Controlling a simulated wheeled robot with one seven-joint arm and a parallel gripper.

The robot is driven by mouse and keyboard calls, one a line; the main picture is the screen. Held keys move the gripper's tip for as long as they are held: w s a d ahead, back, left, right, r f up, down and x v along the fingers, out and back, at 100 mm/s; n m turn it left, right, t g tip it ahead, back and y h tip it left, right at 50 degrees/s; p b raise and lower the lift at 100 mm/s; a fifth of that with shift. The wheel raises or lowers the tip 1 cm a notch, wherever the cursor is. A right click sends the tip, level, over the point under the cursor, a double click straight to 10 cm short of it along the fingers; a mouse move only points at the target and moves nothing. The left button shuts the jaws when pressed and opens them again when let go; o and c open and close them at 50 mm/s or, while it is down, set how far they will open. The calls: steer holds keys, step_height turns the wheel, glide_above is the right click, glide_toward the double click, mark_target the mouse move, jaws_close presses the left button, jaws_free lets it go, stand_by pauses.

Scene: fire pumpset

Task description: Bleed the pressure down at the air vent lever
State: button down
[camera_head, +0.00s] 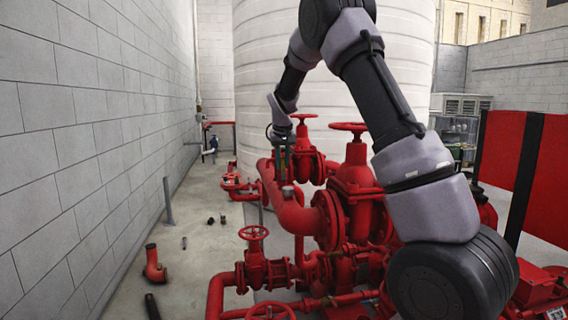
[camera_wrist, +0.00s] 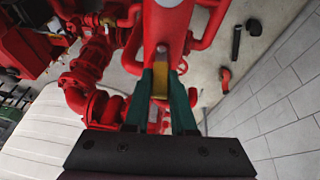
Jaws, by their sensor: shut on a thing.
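The air vent lever (camera_wrist: 160,84) appears as a small yellow piece with a grey tip, above a thick red pipe (camera_wrist: 165,25) in the wrist view. My gripper (camera_wrist: 168,72) has its two green fingers on either side of the yellow piece and is shut on it. In the head view my gripper (camera_head: 283,168) points down at the red pipe elbow (camera_head: 289,212), just above a small grey fitting (camera_head: 287,191). The lever itself is too small to make out there. The fingers cover part of it in the wrist view.
Red handwheels (camera_head: 348,127) on valves stand right of my gripper, with another handwheel (camera_head: 253,232) lower in front. A large white tank (camera_head: 262,80) rises behind. A block wall (camera_head: 80,130) bounds the left, with a strip of floor between holding a short red pipe piece (camera_head: 154,265).

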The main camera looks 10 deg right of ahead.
steer(key=shift+d, duration=0.1)
steer(key=a+h, duration=0.1)
steer(key=h, duration=0.1)
steer(key=a+f+n+h, duration=0.1)
steer(key=h, duration=0.2)
steer(key=a+f+h, duration=0.1)
steer(key=a+h, duration=0.1)
steer(key=shift+a+n+h, duration=0.1)
steer(key=shift+n+h, duration=0.2)
steer(key=f+h, duration=0.1)
steer(key=h, duration=0.1)
steer(key=a+f+n+t+h, duration=0.1)
steer(key=h, duration=0.1)
steer(key=shift+a, duration=0.2)
steer(key=f+h, duration=0.1)
steer(key=n+h, duration=0.1)
steer(key=h, duration=0.1)
steer(key=shift+a+f+t, duration=0.2)
steer(key=shift+f+t, duration=0.1)
steer(key=shift+f, duration=0.05)
steer(key=shift+f+n+t+h, duration=0.3)
steer(key=shift+f+h, duration=0.1)
steer(key=shift+h, duration=0.2)
steer(key=shift+d, duration=0.1)
steer(key=c, duration=0.7)
jaws_free()
steer(key=shift+d, duration=0.1)
steer(key=shift+c, duration=0.2)
steer(key=shift+f, duration=0.1)
